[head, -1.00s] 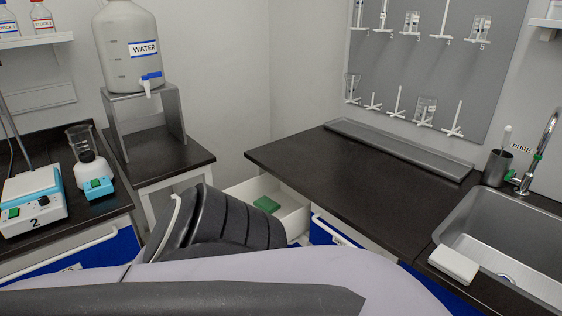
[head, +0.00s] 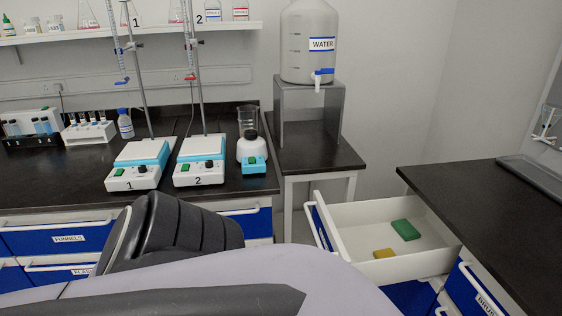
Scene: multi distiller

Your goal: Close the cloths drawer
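A white-walled drawer (head: 436,264) with a blue front stands pulled open from the right-hand counter in the head view. A green folded cloth or pad (head: 405,230) and a smaller yellow one (head: 383,254) lie inside it. The drawer's blue front (head: 322,223) and white handle (head: 317,226) face left. I cannot read a label on this front. One of my arms, with a ribbed black part, crosses the lower left and middle and lies left of the drawer. Neither gripper's fingers show, so I cannot see either one touching the drawer.
The right counter (head: 480,205) stands above the drawer. A small table (head: 305,158) with a water tank (head: 309,50) stands behind it. The left bench (head: 60,178) holds two numbered stirrers and glassware, above closed blue drawers (head: 55,238). A floor gap separates the benches.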

